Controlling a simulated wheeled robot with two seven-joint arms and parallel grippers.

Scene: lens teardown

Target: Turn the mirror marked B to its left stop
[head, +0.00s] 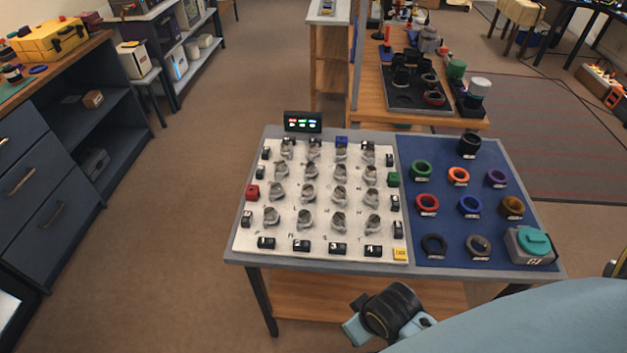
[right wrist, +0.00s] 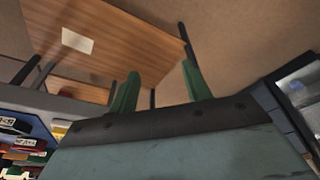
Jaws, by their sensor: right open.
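A white panel (head: 232,245) on the table holds rows of small grey-white mirrors, including one in the front row (head: 305,219) and one in the back row (head: 314,151). Letters on the panel are too small to read, so I cannot tell which mirror is marked B or how it is turned. My right gripper (right wrist: 160,72) shows two green fingers, apart with nothing between them, in the right wrist view. My right arm enters the head view from the lower right, in front of the table; its fingertips cannot be made out there. My left gripper is not in view.
Small black blocks edge the panel, with a red block (head: 252,192), green block (head: 393,180), blue block (head: 341,141) and yellow block (head: 400,254). A small display (head: 303,122) stands behind. The blue mat (head: 450,222) at right holds coloured rings and a teal-topped box (head: 533,243).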

